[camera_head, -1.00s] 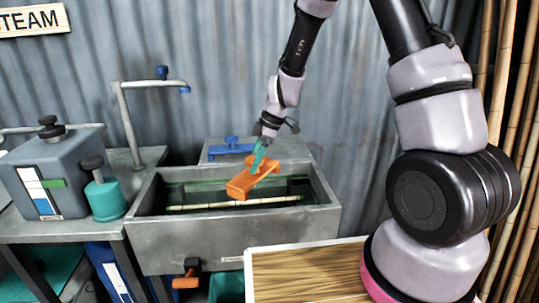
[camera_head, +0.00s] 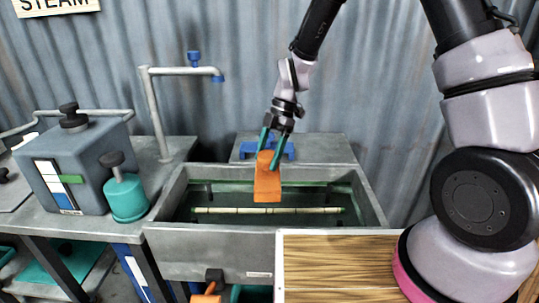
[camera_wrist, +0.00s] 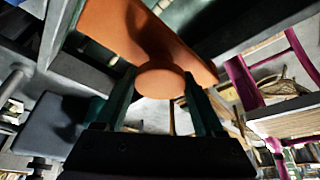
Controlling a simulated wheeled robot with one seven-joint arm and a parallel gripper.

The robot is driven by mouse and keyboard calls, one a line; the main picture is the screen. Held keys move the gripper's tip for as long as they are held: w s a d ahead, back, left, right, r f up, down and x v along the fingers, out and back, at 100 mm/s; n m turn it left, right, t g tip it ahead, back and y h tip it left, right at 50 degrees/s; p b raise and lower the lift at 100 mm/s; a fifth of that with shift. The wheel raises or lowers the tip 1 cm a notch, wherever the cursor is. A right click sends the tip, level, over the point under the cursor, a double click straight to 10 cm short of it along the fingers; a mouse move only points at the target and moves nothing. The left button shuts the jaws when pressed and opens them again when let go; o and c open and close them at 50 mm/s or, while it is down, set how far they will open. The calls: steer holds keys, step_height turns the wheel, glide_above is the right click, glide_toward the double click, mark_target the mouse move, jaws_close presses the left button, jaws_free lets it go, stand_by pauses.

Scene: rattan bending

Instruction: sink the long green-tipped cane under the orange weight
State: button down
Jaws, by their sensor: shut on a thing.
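The orange weight (camera_head: 267,188) is held by my gripper (camera_head: 272,150) above the sink-like trough. In the wrist view the weight (camera_wrist: 145,40) lies ahead of my gripper (camera_wrist: 165,95), whose two fingers close on its round knob. The cane (camera_head: 250,210) lies lengthwise in the grey trough (camera_head: 215,242), pale with darker bands and a green tip at its right end. The weight hangs over the middle of the cane and hides a little of what is behind it. In the head view the weight appears apart from the cane.
A tap (camera_head: 158,100) stands to the left. A grey tank (camera_head: 75,165) and a teal canister (camera_head: 124,195) stand on the left bench. A wooden-topped table (camera_head: 340,262) is at the front right.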

steer(key=shift+w+f, duration=0.15)
steer(key=shift+f, duration=0.15)
glide_above(266, 210)
steer(key=shift+w+d+f, duration=0.1)
steer(key=shift+d+f, duration=0.05)
steer(key=shift+f, duration=2.55)
steer(key=shift+w+d+f, duration=0.1)
steer(key=shift+d+f, duration=0.05)
steer(key=shift+f, duration=2.55)
steer(key=shift+f, duration=0.15)
steer(key=shift+f, duration=3.4)
jaws_free()
